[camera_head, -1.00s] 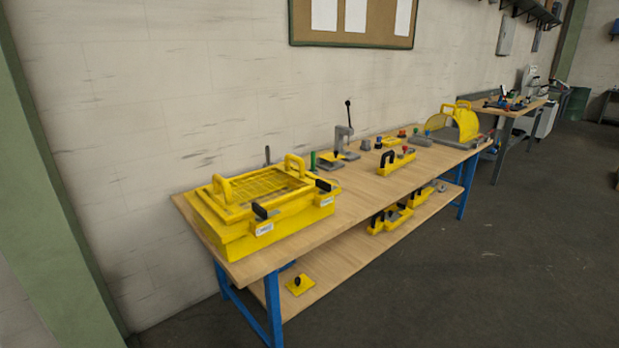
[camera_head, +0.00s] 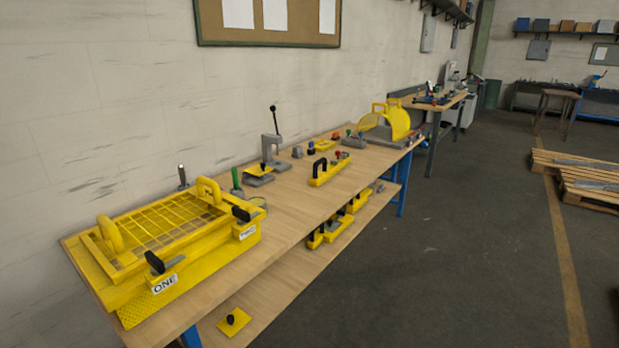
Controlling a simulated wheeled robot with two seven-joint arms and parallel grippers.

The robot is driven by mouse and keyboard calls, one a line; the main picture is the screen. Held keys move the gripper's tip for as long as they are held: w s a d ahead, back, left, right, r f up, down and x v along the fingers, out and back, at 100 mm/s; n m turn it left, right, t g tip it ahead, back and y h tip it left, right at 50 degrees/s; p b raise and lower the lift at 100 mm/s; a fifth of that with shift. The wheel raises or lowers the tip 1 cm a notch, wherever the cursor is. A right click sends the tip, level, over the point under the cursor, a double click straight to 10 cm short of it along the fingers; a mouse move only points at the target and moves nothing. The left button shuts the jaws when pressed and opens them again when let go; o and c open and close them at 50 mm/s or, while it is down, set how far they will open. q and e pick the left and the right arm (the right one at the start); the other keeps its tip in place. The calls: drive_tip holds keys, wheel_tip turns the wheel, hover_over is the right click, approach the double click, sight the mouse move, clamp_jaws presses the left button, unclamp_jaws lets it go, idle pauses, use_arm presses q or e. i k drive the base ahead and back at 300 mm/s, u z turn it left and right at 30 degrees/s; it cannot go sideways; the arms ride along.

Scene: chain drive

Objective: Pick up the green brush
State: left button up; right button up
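A green upright handle (camera_head: 236,180), which looks like the green brush, stands on the workbench (camera_head: 290,215) just right of the large yellow box (camera_head: 165,240). Its lower end is small and partly hidden near the box's corner, so I cannot make out bristles. Neither of my grippers shows in the head view.
A grey lever press (camera_head: 272,150), a yellow holder (camera_head: 329,170) and a yellow guard (camera_head: 395,120) stand farther along the bench. A lower shelf holds yellow parts (camera_head: 335,228). The floor (camera_head: 450,250) in front is clear; pallets (camera_head: 590,180) lie at the far right.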

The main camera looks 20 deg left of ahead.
sight(234, 170)
drive_tip(key=z, duration=0.6)
drive_tip(key=i, duration=2.85)
drive_tip(key=u, duration=1.65)
drive_tip(key=i, duration=0.8)
drive_tip(key=u, duration=0.75)
